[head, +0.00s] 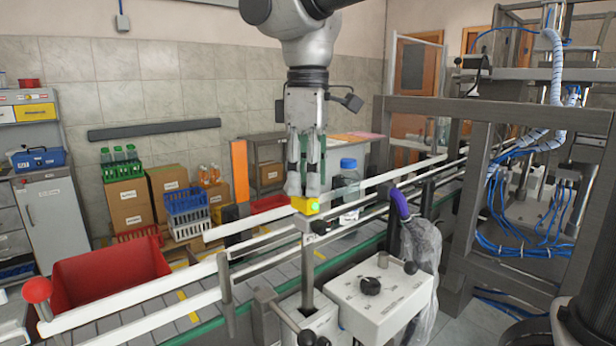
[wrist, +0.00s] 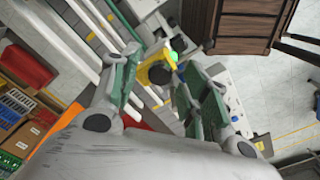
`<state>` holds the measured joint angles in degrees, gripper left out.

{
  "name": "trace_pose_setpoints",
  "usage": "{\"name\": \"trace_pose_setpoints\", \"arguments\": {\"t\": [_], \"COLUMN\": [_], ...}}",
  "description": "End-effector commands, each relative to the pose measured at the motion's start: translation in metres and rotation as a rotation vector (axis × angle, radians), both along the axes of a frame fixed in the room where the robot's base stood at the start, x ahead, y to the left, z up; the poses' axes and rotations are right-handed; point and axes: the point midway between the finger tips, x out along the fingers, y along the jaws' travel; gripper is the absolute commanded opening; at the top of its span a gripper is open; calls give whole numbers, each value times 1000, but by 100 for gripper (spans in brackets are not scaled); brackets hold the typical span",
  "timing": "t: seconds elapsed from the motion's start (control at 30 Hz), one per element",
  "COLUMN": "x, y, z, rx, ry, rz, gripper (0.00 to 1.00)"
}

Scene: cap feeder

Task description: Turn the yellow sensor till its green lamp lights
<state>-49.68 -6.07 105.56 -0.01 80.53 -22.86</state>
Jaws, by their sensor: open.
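The yellow sensor (head: 305,205) is a small yellow block on top of an upright post beside the conveyor. A green lamp glows on it, and the green light also shows on the sensor in the wrist view (wrist: 155,72). My gripper (head: 307,190) points straight down just above the sensor. In the wrist view its two green-padded fingers stand apart on either side of the sensor. In the head view the fingertips reach down to about the sensor's top. Whether a finger touches it I cannot tell.
White guide rails (head: 150,302) run along the conveyor. A clear bottle with a blue cap (head: 347,180) stands right behind the sensor. A white control box with a black knob (head: 380,290) is in front. A red bin (head: 110,275) sits at left, a metal frame (head: 480,110) at right.

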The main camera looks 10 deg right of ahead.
Motion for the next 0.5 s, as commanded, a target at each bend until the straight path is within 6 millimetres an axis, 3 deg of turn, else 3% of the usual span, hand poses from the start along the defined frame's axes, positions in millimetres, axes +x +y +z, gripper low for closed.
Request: {"name": "trace_pose_setpoints", "arguments": {"t": [0.5], "x": [1], "y": [1], "z": [99], "rx": [3], "ry": [-2], "rz": [0], "gripper": [46]}}
